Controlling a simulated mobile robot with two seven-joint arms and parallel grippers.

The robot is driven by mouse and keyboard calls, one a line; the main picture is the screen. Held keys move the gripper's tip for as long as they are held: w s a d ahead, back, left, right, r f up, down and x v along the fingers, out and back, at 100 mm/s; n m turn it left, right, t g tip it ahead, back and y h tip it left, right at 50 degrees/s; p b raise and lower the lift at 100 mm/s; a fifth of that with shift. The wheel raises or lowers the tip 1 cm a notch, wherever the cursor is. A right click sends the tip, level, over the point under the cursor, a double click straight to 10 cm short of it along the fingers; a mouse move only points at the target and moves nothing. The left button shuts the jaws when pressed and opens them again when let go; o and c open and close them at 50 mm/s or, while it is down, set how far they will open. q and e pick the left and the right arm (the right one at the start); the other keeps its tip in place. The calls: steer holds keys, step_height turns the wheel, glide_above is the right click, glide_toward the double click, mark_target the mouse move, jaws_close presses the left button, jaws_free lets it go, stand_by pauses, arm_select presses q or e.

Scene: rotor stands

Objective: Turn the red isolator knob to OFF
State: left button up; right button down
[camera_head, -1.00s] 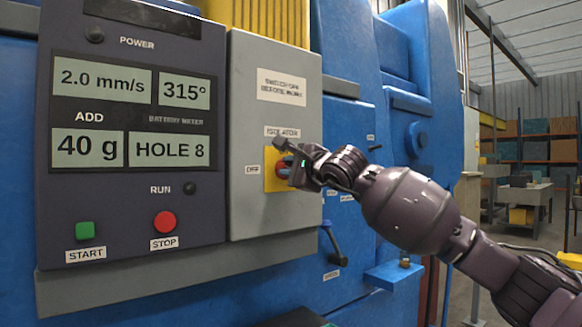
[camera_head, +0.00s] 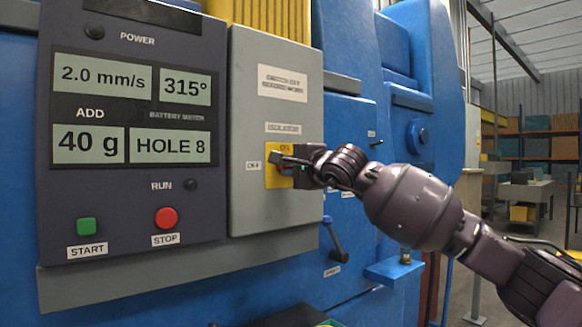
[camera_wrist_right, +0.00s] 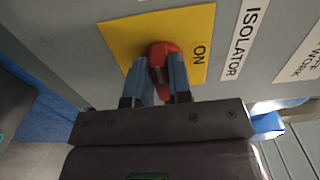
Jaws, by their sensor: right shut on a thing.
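The red isolator knob (camera_wrist_right: 164,48) sits on a yellow plate (camera_head: 271,180), which also shows in the right wrist view (camera_wrist_right: 125,35). "ON" is printed at the plate's top edge, and a small label (camera_head: 253,166) stands to its left. My right gripper (camera_head: 281,160) is at the knob and hides it in the head view. In the right wrist view its two fingers (camera_wrist_right: 160,75) are shut on the knob, one on each side. The knob's exact pointing direction is hard to tell. My left gripper is not in view.
The plate is on a grey isolator box (camera_head: 275,215) beside a dark control panel (camera_head: 120,195) with green START (camera_head: 86,226) and red STOP (camera_head: 165,218) buttons. A lever with a dark handle (camera_head: 335,240) hangs below right, near my arm.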

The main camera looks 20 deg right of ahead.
steer(key=shift+f, duration=0.1)
steer(key=c, duration=1)
jaws_free()
steer(key=shift+c, duration=0.2)
steer(key=v, duration=1.1)
steer(key=shift+a, duration=0.1)
